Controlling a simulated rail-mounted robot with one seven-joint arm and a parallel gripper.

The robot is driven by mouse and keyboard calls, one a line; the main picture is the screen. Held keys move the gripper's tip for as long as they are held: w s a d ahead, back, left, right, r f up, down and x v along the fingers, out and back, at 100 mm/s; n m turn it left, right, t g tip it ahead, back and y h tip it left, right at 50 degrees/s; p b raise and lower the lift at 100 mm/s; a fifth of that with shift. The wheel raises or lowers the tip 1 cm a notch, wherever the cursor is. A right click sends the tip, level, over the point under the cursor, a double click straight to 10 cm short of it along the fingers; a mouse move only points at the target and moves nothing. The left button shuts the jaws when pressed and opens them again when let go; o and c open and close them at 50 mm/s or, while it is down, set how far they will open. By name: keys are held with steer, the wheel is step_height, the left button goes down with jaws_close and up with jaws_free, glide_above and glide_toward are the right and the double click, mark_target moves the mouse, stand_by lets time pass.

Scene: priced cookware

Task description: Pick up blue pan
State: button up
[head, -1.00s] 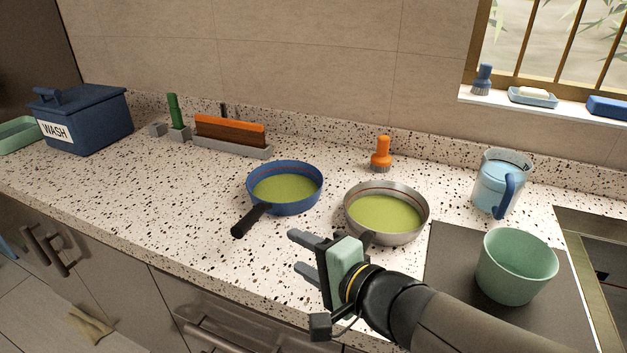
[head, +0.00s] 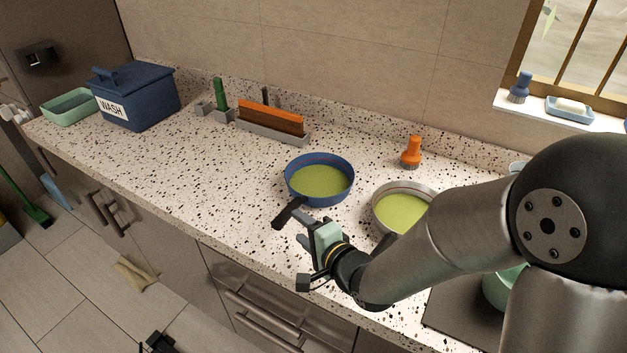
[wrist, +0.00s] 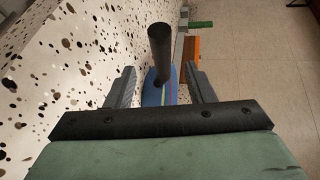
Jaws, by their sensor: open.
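The blue pan (head: 346,193) stands on the speckled counter with green contents inside. Its black handle (head: 288,212) points toward the counter's front edge. My gripper (head: 302,230) is open and empty, close to the handle on its right, with its fingers pointing toward it. In the wrist view, the handle (wrist: 160,48) appears in line with the gap between my open fingers (wrist: 161,86). Part of the blue pan (wrist: 152,92) shows below it, mostly hidden. I cannot tell whether a finger touches the handle.
A steel pan (head: 379,214) with green contents stands right of the blue pan, partly behind my arm. An orange brush (head: 411,153) stands behind them. A grey rack (head: 272,132) and a blue WASH bin (head: 145,105) are farther left. The counter left of the blue pan is clear.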

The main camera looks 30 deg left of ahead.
mark_target(288, 218)
steer(key=shift+x, duration=0.95)
steer(key=shift+s+p+x, duration=0.1)
steer(key=shift+p+x, duration=0.35)
steer(key=shift+x, duration=0.9)
steer(key=shift+s+p+x, duration=0.15)
steer(key=shift+p+x, duration=0.25)
steer(key=shift+x, duration=0.9)
steer(key=shift+a+r, duration=0.1)
steer(key=shift+r, duration=0.05)
jaws_close()
steer(key=shift+w+r, duration=0.1)
